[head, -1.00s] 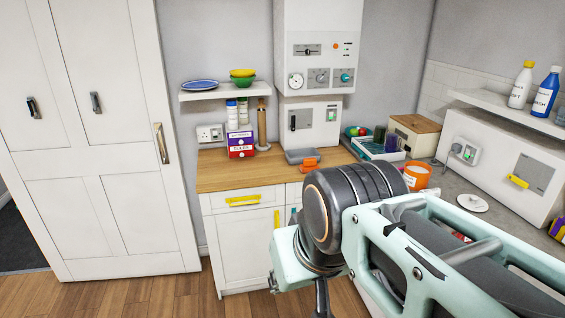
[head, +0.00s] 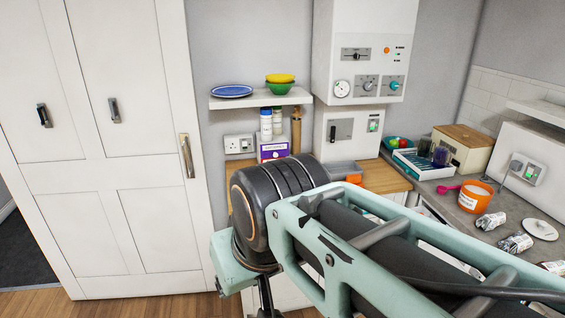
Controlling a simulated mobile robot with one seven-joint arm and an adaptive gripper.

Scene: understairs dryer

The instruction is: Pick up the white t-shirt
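I see no white t-shirt in the head view. My arm crosses the lower middle and right of the picture and hides part of the base cabinet, the floor and the counter. My gripper's fingers do not show, so I cannot see whether they hold anything.
A white panelled door (head: 120,150) fills the left. A shelf (head: 235,101) holds a blue plate (head: 232,91) and bowls. A white boiler (head: 365,50) hangs on the wall. The right counter holds an orange tub (head: 475,198), small printed packets (head: 515,243) and a wooden-lidded box (head: 462,150).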

